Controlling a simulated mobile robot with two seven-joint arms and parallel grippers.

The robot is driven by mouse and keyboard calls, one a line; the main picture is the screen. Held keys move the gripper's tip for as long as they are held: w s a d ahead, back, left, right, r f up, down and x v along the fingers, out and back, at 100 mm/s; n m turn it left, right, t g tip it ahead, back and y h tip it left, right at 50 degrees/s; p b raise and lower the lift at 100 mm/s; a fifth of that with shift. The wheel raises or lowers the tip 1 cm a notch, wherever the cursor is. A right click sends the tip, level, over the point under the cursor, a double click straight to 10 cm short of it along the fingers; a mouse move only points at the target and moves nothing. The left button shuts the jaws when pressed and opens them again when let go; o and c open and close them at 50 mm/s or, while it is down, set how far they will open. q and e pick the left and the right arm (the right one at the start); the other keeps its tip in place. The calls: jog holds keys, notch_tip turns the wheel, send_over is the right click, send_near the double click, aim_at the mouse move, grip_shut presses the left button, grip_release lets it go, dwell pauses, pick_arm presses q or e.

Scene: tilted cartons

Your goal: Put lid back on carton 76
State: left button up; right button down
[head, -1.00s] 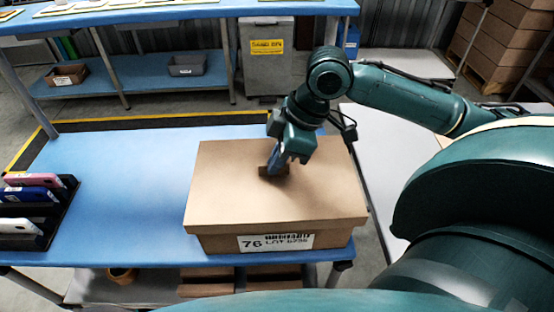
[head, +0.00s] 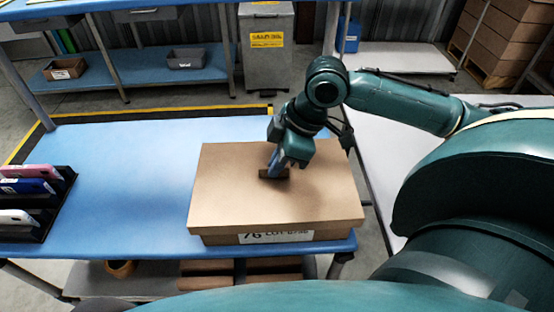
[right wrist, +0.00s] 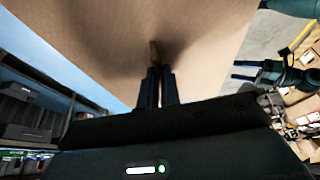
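Carton 76 (head: 222,240) stands on the blue table, its white label (head: 276,237) facing me. The brown lid (head: 240,190) sits over the carton's top, and its front rim hides the upper part of the label. My right gripper (head: 276,172) points down at the lid's middle, beside a dark brown tab. In the right wrist view the two fingers (right wrist: 157,88) are close together with a thin brown tab (right wrist: 154,54) of the lid between their tips. The carton's inside is hidden.
A black rack (head: 50,205) with several coloured flat items stands at the table's left edge. The blue table (head: 130,180) is clear between rack and carton. A grey bin (head: 266,60) and a shelf with small boxes stand behind.

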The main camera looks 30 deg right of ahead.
pick_arm(q)
jog(key=shift+r, duration=0.1)
pick_arm(e)
jog(key=shift+f, duration=0.2)
dwell(0.6)
jog(key=c, duration=1.5)
grip_release()
jog(key=shift+c, duration=0.2)
pick_arm(q)
jog(key=a+r+p, duration=0.1)
jog(key=p, duration=0.3)
jog(key=s+a+r+g+y+p, duration=0.1)
jog(key=p, duration=0.4)
jog(key=shift+a+n+y, duration=0.3)
jog(key=shift+a, duration=0.1)
pick_arm(e)
jog(key=w+a+r+v, duration=0.1)
jog(key=a+v, duration=0.1)
jog(key=v, duration=1.7)
jog(key=shift+r, duration=0.3)
jog(key=shift+w+d, duration=0.1)
jog(key=shift+w, duration=0.05)
pick_arm(q)
jog(key=shift+s, duration=0.1)
